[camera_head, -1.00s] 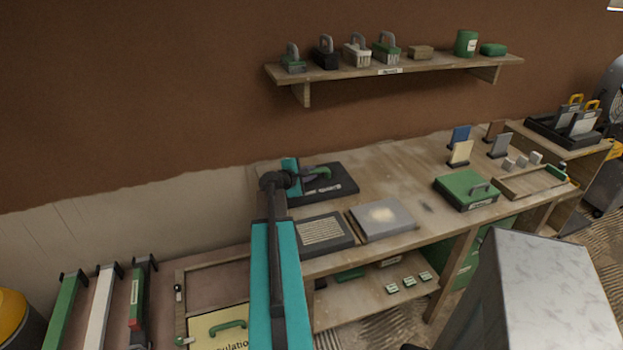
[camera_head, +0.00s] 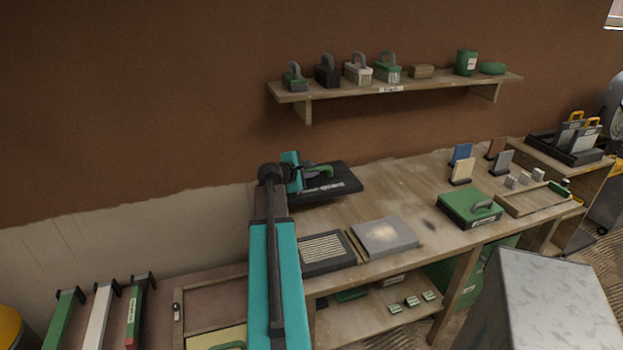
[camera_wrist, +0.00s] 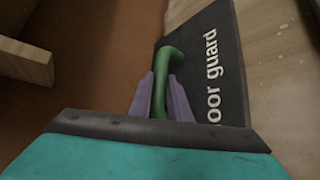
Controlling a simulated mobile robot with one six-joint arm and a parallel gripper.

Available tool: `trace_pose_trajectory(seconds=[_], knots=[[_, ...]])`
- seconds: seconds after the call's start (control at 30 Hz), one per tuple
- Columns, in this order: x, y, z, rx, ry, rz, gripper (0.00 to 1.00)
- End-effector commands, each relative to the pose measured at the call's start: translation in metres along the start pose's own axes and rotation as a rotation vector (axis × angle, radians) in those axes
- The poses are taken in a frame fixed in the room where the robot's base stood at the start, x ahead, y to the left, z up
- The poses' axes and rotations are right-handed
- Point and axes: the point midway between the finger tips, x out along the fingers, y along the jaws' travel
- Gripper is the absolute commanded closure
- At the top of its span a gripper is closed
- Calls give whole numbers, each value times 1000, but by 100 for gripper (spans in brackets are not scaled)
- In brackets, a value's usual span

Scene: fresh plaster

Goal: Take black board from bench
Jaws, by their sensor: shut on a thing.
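The black board (camera_head: 340,184) has a green handle and pale lettering on its top. It is at the back left end of the wooden bench (camera_head: 395,190), just above the bench top. In the wrist view the board (camera_wrist: 205,60) shows part of its lettering, "oor guard", and the green handle (camera_wrist: 170,60) runs between my fingers. My gripper (camera_head: 308,174) is shut on that handle; its purple fingers (camera_wrist: 160,92) stand on either side of it. My arm hides part of the board's left side.
A dark panel (camera_head: 325,265) and a grey slab (camera_head: 385,251) lie at the bench's front. A green case (camera_head: 470,212) sits further right. A wall shelf (camera_head: 400,83) with several handled blocks overhangs the back. The bench middle is mostly clear.

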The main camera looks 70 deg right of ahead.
Motion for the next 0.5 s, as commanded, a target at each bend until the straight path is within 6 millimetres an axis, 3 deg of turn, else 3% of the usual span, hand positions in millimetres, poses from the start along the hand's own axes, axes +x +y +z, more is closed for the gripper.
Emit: trace_pose_trajectory(seconds=[0.5], knots=[[-4, 10, 4, -1, 0, 3, 100]])
